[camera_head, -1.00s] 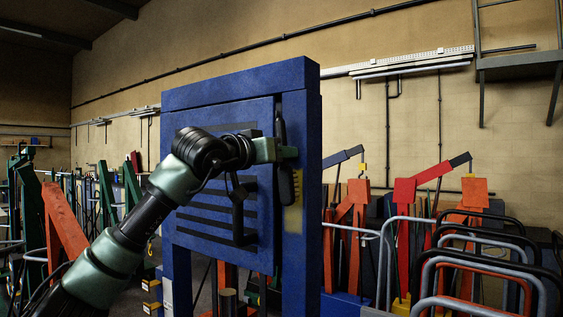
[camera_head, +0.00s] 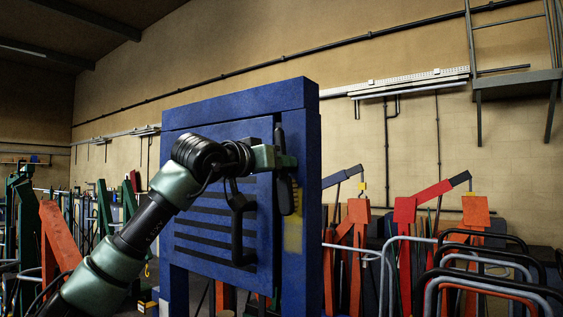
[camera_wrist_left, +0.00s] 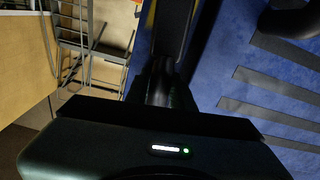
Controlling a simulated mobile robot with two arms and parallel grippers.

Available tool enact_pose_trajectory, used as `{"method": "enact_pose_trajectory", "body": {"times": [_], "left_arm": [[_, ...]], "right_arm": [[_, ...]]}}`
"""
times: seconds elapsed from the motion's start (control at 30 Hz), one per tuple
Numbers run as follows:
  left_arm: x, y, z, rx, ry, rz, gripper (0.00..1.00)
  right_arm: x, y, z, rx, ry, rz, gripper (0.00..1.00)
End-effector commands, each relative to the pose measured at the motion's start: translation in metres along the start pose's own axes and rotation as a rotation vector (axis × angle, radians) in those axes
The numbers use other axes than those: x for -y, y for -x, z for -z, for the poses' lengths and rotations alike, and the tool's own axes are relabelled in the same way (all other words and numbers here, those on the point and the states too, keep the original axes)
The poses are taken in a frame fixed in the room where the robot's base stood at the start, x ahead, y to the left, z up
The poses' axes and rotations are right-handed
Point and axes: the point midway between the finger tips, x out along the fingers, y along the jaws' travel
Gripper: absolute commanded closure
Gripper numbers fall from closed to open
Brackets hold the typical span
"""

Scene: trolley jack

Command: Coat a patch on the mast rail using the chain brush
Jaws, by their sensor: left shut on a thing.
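My left gripper (camera_head: 283,160) is shut on the dark chain brush (camera_head: 285,198), beside the right upright of a blue frame. The brush stands roughly upright, its long body reaching above and below the jaws, with pale bristles along its right edge. The mast rail (camera_head: 303,262) is this blue upright. A dull yellow patch (camera_head: 293,235) on it shows below and beside the brush. Whether the bristles touch the rail I cannot tell. In the left wrist view a dark shape, likely the brush (camera_wrist_left: 160,85), stands in front of the gripper body. My right gripper is out of view.
A blue louvred panel (camera_head: 215,195) with a black handle (camera_head: 238,225) fills the frame left of the rail. Orange and red jacks (camera_head: 357,250) and bent tube handles (camera_head: 490,265) crowd the right. Green and orange jacks (camera_head: 60,240) stand at the left.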

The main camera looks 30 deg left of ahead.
Motion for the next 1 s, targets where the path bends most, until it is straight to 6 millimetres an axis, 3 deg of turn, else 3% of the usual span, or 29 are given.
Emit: {"method": "enact_pose_trajectory", "body": {"times": [0.13,0.43,0.8,1.0], "left_arm": [[0.002,-0.001,-0.017,0.000,0.000,0.000,1.00],[0.003,-0.001,-0.027,0.000,0.000,-0.001,1.00],[0.006,0.000,-0.058,-0.001,0.000,-0.001,1.00],[0.007,0.000,-0.062,-0.001,0.000,-0.001,1.00]], "right_arm": [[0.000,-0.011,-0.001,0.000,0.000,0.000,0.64],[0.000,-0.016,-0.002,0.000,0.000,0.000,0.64],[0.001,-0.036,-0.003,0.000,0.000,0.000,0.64],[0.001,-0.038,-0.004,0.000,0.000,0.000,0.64]]}}
